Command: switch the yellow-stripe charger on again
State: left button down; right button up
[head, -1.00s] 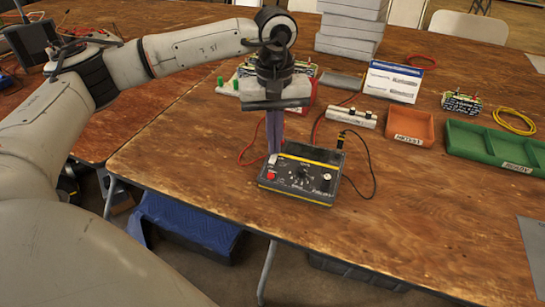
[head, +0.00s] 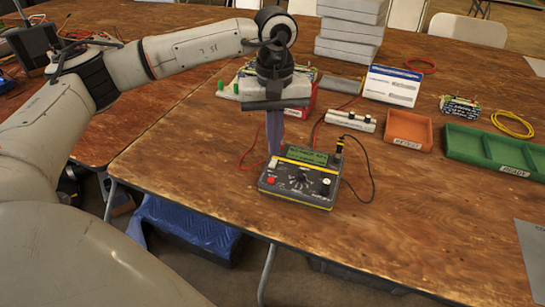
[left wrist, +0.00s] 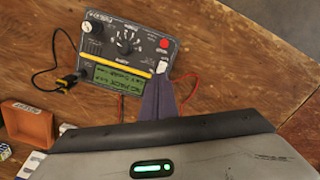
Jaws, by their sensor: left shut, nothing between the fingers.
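The charger (head: 319,187) is a dark box with a yellow stripe along its front edge, a red button, a central dial and a black knob. Its screen (head: 307,156) is lit green with dark text, too small to read; it also shows lit in the left wrist view (left wrist: 120,78). A white switch (left wrist: 162,67) sits at the charger's corner beside the screen. My left gripper (head: 275,153) is shut and empty, pointing down with its fingertips at this switch; I cannot tell whether they touch. The right gripper is not in view.
A black cable (head: 371,165) and red leads (head: 249,153) run from the charger area. Behind stand a white terminal strip (head: 350,120), an orange tray (head: 410,129) and a green tray (head: 461,142).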

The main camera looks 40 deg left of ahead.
aim_at(274, 160)
pick_arm(q)
jog(key=shift+r+p, duration=1.2)
jog(key=shift+r, duration=0.7)
jog(key=shift+r+p, duration=0.35)
jog(key=shift+r, duration=0.2)
